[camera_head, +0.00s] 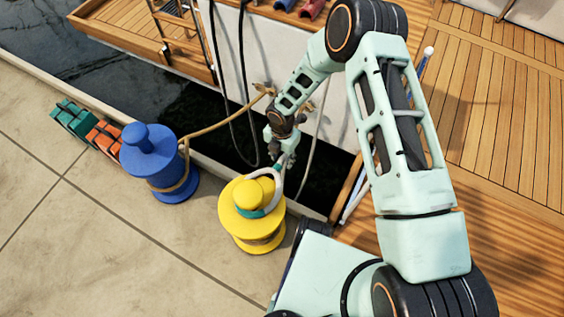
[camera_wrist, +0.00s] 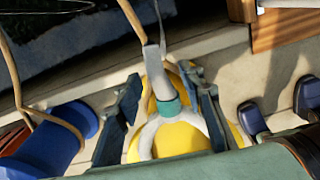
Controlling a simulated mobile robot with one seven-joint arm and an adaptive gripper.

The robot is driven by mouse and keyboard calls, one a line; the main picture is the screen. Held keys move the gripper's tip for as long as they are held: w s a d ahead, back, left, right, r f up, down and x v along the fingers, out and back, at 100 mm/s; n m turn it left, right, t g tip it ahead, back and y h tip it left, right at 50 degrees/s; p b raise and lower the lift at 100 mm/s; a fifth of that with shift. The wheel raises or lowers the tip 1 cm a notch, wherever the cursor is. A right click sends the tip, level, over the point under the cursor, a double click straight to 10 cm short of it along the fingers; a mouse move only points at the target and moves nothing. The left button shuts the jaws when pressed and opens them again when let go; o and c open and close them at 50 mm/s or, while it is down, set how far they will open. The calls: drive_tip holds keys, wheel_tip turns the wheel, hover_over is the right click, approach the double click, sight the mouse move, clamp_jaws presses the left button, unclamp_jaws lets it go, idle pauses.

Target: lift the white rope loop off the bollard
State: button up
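The yellow bollard (camera_head: 253,238) stands on the quay near the water's edge, left of my arm. The white rope loop (camera_head: 277,185) lies around its neck, below the rounded top, with a teal band showing. In the wrist view the white rope (camera_wrist: 166,82) with its teal band rises from the loop over the yellow bollard (camera_wrist: 183,137). My gripper (camera_head: 283,158) is just above and behind the bollard. In the wrist view its fingers (camera_wrist: 160,82) stand apart on either side of the rope, with gaps visible. The far side of the loop is hidden.
A blue bollard (camera_head: 150,140) with a tan rope (camera_head: 215,124) around it stands to the left. Green (camera_head: 75,120) and orange (camera_head: 104,137) objects lie beyond it. Dark water (camera_head: 200,115) and the white hull (camera_head: 265,60) lie behind. The quay in front is clear.

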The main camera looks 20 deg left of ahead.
sight(276, 167)
clamp_jaws()
idle(0.8)
drive_tip(key=shift+r, duration=0.2)
drive_tip(key=shift+r+p, duration=0.4)
drive_tip(key=shift+r, duration=0.05)
drive_tip(key=shift+s, duration=0.15)
drive_tip(key=shift+s+a, duration=0.15)
drive_tip(key=shift+s, duration=0.7)
drive_tip(key=shift+s+a, duration=0.1)
drive_tip(key=shift+s, duration=0.7)
wheel_tip(276, 167, up, 17)
drive_tip(key=p, duration=1.1)
idle(1.0)
idle(0.5)
